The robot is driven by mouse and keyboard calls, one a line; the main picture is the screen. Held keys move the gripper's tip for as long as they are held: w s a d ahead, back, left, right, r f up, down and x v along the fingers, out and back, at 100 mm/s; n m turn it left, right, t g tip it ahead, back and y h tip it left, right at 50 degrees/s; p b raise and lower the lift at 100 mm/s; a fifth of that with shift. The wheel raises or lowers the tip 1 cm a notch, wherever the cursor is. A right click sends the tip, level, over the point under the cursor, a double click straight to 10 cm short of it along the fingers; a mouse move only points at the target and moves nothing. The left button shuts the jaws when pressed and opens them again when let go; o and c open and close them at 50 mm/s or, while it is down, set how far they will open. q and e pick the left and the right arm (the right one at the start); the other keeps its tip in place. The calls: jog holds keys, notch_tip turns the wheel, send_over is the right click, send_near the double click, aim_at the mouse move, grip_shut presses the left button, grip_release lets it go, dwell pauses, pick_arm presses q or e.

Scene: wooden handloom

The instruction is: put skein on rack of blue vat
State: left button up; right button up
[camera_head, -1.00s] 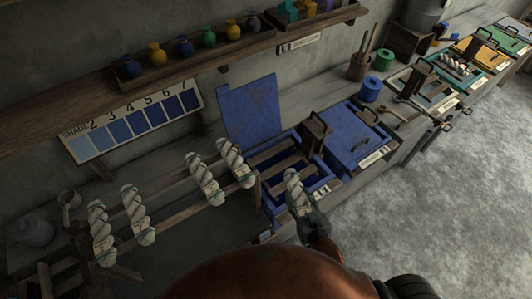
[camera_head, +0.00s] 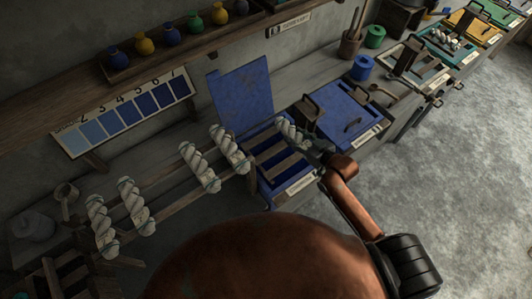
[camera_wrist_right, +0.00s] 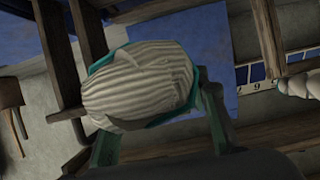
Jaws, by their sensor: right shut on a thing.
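My right gripper (camera_head: 318,148) is shut on a white twisted skein (camera_head: 292,132) and holds it over the far right part of the open blue vat (camera_head: 272,196). Wooden rack bars (camera_head: 284,164) lie across the vat's opening. In the right wrist view the skein (camera_wrist_right: 138,82) fills the middle, a teal tie around it, between the green fingers of the gripper (camera_wrist_right: 160,130). Whether the skein touches the rack is not clear. My left gripper is not in view.
Several other skeins (camera_head: 230,149) hang on wooden rails at the left. A blue lid (camera_head: 243,97) stands upright behind the vat. A closed blue vat (camera_head: 342,118) with a handle adjoins on the right. A wooden post (camera_head: 306,109) stands between them.

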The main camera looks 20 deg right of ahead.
jog(key=w+a+f, duration=0.2)
jog(key=a+f, duration=0.1)
jog(key=a, duration=0.4)
send_over(266, 155)
jog(key=d, duration=0.1)
jog(key=f, duration=0.4)
jog(key=shift+s+f+b, duration=0.2)
jog(key=shift+f+b, duration=0.1)
jog(key=shift+b, duration=0.05)
jog(key=shift+w+a+f, duration=0.1)
jog(key=shift+a+f, duration=0.2)
jog(key=shift+f, duration=0.05)
jog(key=f, duration=0.3)
jog(key=shift+a+f+b, duration=0.25)
jog(key=shift+f+b, duration=0.05)
jog(key=shift+f, duration=0.1)
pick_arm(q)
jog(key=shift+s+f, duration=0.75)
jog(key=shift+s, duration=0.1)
pick_arm(e)
jog(key=o, duration=1.3)
jog(key=shift+c, duration=0.2)
